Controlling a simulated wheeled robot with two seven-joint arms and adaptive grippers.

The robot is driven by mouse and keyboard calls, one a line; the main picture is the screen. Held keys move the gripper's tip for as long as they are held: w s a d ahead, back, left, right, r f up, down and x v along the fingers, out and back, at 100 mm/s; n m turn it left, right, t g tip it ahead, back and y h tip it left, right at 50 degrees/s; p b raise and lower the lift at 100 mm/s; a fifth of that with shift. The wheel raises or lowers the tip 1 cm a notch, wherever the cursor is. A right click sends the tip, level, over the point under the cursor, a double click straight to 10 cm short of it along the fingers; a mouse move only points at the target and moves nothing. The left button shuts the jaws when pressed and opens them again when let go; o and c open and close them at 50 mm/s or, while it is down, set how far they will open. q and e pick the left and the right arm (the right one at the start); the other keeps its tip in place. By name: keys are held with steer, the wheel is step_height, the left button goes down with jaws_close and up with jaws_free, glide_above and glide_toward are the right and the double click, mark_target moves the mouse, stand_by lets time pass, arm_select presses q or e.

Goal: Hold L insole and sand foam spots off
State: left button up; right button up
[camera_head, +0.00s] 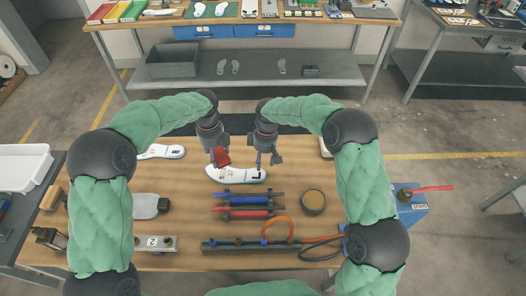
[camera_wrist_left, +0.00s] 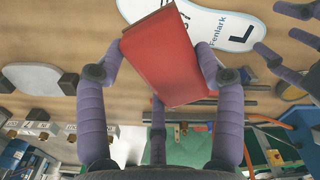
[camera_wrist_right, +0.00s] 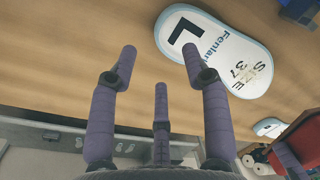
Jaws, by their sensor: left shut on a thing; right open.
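The L insole (camera_head: 240,176), white with a blue-grey edge, lies on the wooden table with printed "L", "Fenlark" and "SIZE 37". It also shows in the left wrist view (camera_wrist_left: 212,20) and the right wrist view (camera_wrist_right: 222,58). My left gripper (camera_head: 216,157) is shut on a red block (camera_wrist_left: 168,58), held over the insole's left end in the head view. My right gripper (camera_head: 268,161) is open and empty, above the insole's right end, by the "L". In the right wrist view one finger overlaps the insole's edge.
Another insole (camera_head: 162,152) lies at the left. Blue (camera_head: 250,194) and red (camera_head: 248,214) tools lie in front of the insole, beside a round tin (camera_head: 313,201). A metal fixture (camera_head: 155,243) and a bar with an orange hose (camera_head: 280,222) occupy the near edge.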

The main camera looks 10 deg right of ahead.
mark_target(263, 169)
steer(key=shift+s+a+f, duration=0.1)
steer(key=shift+f, duration=0.85)
steer(key=shift+s+a+f, duration=0.1)
steer(key=shift+f, duration=0.85)
jaws_close()
